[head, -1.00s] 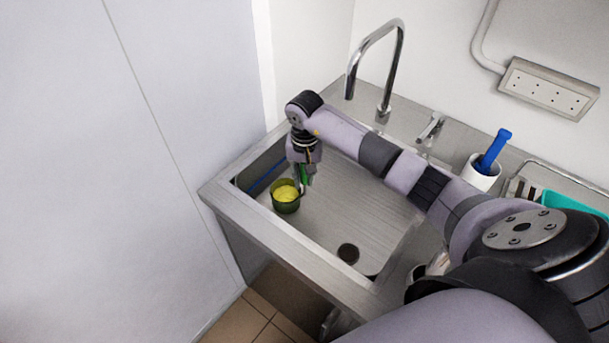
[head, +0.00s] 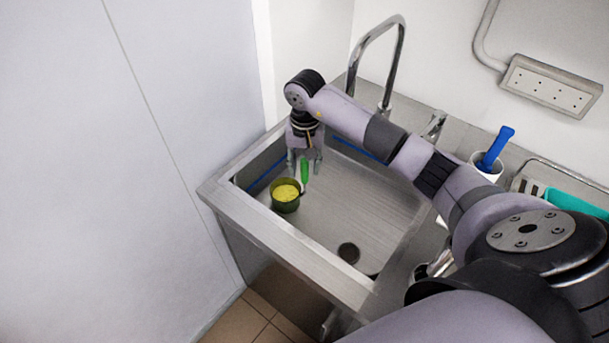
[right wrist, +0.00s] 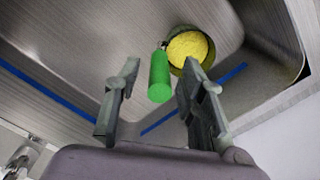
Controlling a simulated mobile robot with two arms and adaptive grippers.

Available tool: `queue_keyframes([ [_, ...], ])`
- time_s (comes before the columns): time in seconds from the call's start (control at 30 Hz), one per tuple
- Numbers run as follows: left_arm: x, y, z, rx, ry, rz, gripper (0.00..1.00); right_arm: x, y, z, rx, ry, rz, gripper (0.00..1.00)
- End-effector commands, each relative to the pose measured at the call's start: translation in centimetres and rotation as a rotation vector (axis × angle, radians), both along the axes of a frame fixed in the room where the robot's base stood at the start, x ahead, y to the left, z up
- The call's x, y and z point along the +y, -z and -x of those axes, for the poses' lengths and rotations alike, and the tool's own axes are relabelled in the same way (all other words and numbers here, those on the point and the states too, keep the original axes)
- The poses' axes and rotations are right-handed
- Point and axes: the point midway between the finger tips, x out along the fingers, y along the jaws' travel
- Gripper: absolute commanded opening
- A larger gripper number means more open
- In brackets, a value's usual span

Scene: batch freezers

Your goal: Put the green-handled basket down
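The green-handled basket (head: 285,200) is a small dark green round container with yellow contents. It stands in the left part of the sink basin, and its bright green handle (head: 304,172) points up toward my gripper. My right gripper (head: 304,166) is above the basket with its fingers spread. In the right wrist view the fingers (right wrist: 160,95) are apart with a gap around the green handle (right wrist: 159,78), touching neither side. The basket with its yellow contents (right wrist: 188,47) shows beyond the fingertips. My left gripper is not in view.
The steel sink (head: 335,215) has a raised rim and a round drain (head: 348,253). A tall curved faucet (head: 401,50) stands behind it. A white cup (head: 487,170) with a blue-handled tool (head: 495,148) is to the right. The basin right of the basket is clear.

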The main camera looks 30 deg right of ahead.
Motion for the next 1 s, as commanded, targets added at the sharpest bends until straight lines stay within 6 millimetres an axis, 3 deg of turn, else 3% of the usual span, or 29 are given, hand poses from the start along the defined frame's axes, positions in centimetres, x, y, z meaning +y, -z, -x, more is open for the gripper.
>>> queue_keyframes([
  [0.2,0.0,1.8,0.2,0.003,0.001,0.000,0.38,-0.1,-4.6,-0.1,-0.005,-0.001,0.002,0.37],
  [0.4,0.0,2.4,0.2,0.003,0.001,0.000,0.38,0.0,-7.3,0.0,-0.002,0.000,0.001,0.37],
  [1.0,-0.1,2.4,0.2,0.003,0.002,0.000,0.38,0.0,-8.0,0.1,0.001,-0.001,0.000,0.37],
])
